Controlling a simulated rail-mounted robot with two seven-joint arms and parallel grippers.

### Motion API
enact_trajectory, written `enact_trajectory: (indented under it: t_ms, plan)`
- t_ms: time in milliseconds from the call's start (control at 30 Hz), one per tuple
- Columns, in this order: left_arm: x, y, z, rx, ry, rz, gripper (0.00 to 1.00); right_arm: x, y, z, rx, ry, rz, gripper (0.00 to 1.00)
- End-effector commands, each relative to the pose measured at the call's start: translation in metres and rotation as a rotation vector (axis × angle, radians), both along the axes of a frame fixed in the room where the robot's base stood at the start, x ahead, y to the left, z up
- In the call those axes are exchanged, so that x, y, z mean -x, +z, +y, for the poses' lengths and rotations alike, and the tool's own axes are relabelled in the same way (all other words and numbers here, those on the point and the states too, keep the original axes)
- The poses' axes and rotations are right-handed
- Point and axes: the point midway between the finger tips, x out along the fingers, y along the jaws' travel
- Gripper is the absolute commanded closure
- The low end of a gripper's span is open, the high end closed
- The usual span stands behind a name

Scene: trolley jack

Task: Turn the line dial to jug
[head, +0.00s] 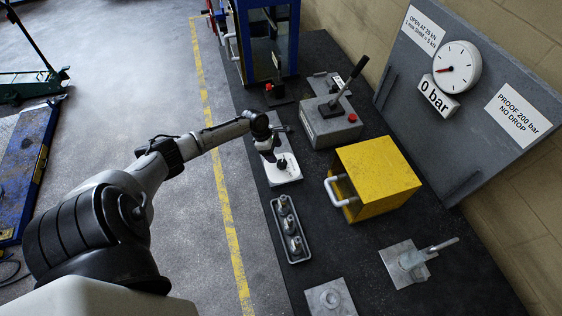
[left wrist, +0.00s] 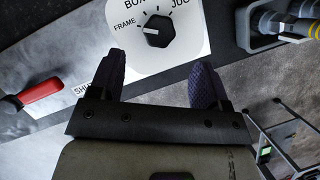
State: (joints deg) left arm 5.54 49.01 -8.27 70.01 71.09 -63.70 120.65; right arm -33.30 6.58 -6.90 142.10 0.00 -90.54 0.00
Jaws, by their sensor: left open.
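The line dial (left wrist: 158,31) is a black round knob on a white label plate (left wrist: 190,45). Around it the words FRAME, BOX and JUG show, with BOX and JUG partly cut off at the top edge. Its white pointer mark faces left, toward FRAME. My left gripper (left wrist: 158,82) is open, its two dark fingers apart on either side below the knob in the left wrist view, with nothing between them. In the head view the left gripper (head: 268,152) hangs over the white dial plate (head: 287,168) and partly hides it. My right gripper is not in view.
A red-handled lever (left wrist: 32,103) lies left of the dial. A tray of fittings (head: 274,213), a yellow box (head: 380,170) and a grey pump block (head: 330,124) with a lever stand nearby on the dark bench. A gauge (head: 457,67) is on the back panel.

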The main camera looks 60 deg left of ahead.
Motion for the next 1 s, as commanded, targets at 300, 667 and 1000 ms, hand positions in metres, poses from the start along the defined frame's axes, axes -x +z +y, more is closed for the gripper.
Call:
enact_trajectory:
  t_ms: [300, 667, 1000]
  plan:
    - [-0.015, -0.048, -0.013, 0.0, 0.0, 0.0, 0.3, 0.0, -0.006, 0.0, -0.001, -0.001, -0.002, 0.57]
    - [-0.021, -0.067, -0.019, -0.001, -0.001, -0.001, 0.3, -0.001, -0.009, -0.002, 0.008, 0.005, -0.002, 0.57]
    - [-0.02, -0.068, -0.019, -0.001, -0.002, 0.0, 0.35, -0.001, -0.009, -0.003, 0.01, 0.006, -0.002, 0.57]
